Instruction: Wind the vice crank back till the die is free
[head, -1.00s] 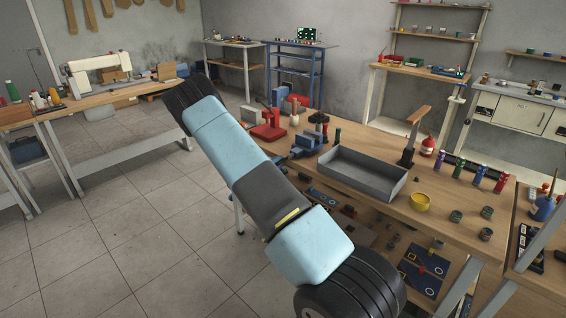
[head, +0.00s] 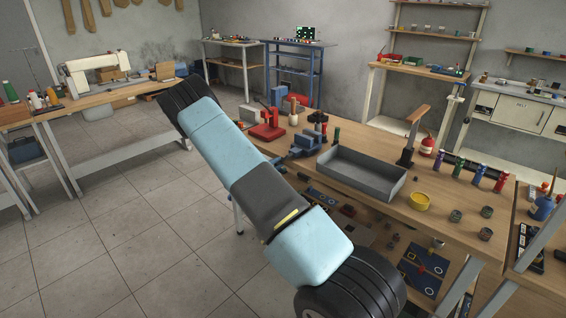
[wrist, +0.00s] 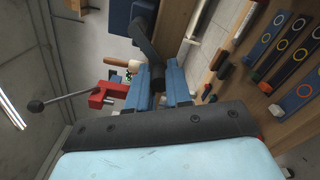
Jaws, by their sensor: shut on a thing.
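The blue vice (head: 306,143) stands on the workbench beyond my arm in the head view. In the wrist view, blue vice parts (wrist: 118,18) show at the top. A dark crank arm (wrist: 145,42) runs down from there to my gripper (wrist: 158,78). My gripper's two blue fingers are shut on the crank's handle end, which is mostly hidden between them. In the head view my gripper is out of sight behind my arm. I cannot pick out the die in either view.
A red press (head: 267,130) stands left of the vice; its ball-ended lever (wrist: 62,98) reaches out left in the wrist view. A grey tray (head: 362,178) lies right of the vice.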

